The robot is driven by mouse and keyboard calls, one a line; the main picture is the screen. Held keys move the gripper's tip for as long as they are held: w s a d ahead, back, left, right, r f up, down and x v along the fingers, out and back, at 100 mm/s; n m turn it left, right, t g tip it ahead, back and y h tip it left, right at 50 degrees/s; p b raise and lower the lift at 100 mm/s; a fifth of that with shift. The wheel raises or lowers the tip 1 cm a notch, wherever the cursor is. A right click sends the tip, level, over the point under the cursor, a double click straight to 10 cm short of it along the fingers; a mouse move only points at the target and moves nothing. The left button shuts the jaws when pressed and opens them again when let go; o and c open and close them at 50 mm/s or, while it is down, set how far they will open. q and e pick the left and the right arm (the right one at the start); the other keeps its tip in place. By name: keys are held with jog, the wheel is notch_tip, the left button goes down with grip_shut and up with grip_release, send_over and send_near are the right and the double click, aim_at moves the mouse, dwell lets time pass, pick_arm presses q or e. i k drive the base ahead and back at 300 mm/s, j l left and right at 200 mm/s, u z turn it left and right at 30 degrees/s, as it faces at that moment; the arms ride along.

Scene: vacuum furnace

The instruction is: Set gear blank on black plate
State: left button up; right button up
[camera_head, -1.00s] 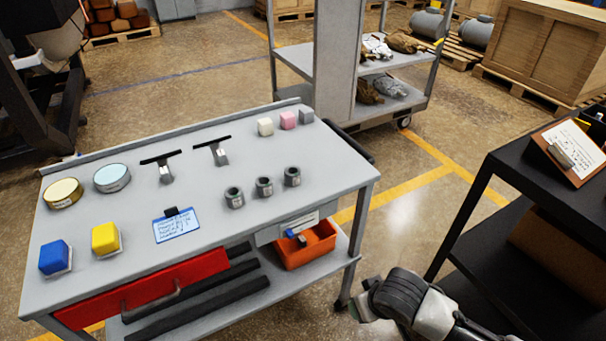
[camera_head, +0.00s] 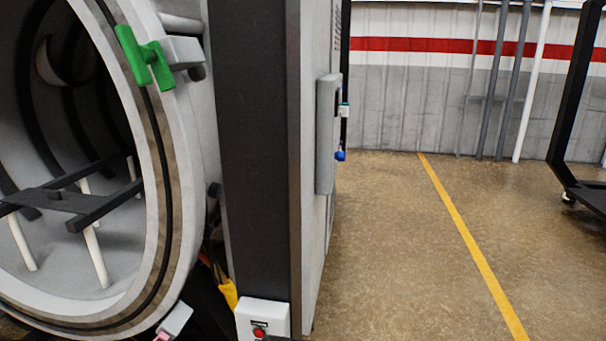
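A black plate (camera_head: 62,201) lies level across dark rails inside the open round chamber of the furnace (camera_head: 180,200), at the left of the head view. White posts (camera_head: 96,257) stand under the rails. I see nothing resting on the visible part of the plate; its left end is cut off by the picture edge. No gear blank is in view now.
A green clamp (camera_head: 145,57) sits on the chamber rim. A white box with a red button (camera_head: 262,319) is at the bottom centre. A dark cabinet column (camera_head: 256,150) borders the chamber. Open floor with a yellow line (camera_head: 470,242) lies at right, before a black frame (camera_head: 575,110).

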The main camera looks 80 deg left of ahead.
aim_at(74, 202)
jog(key=k+j+u, duration=0.1)
jog(key=u, duration=0.3)
jog(key=k+j+u, duration=0.15)
jog(key=u, duration=0.25)
jog(key=k+j+u, duration=0.15)
jog(key=u, duration=0.3)
jog(key=j+u, duration=0.25)
jog(key=u, duration=0.15)
jog(key=k+j+u, duration=0.1)
jog(key=j+u, duration=0.15)
jog(key=u, duration=0.15)
jog(key=j+u, duration=0.2)
jog(key=j, duration=0.35)
jog(key=j+u, duration=0.15)
jog(key=j, duration=0.4)
jog(key=j+u, duration=0.2)
jog(key=j, duration=0.35)
jog(key=i+j+u, duration=0.2)
jog(key=j, duration=0.3)
jog(key=i+j+u, duration=0.2)
jog(key=j, duration=0.35)
jog(key=k, duration=0.1)
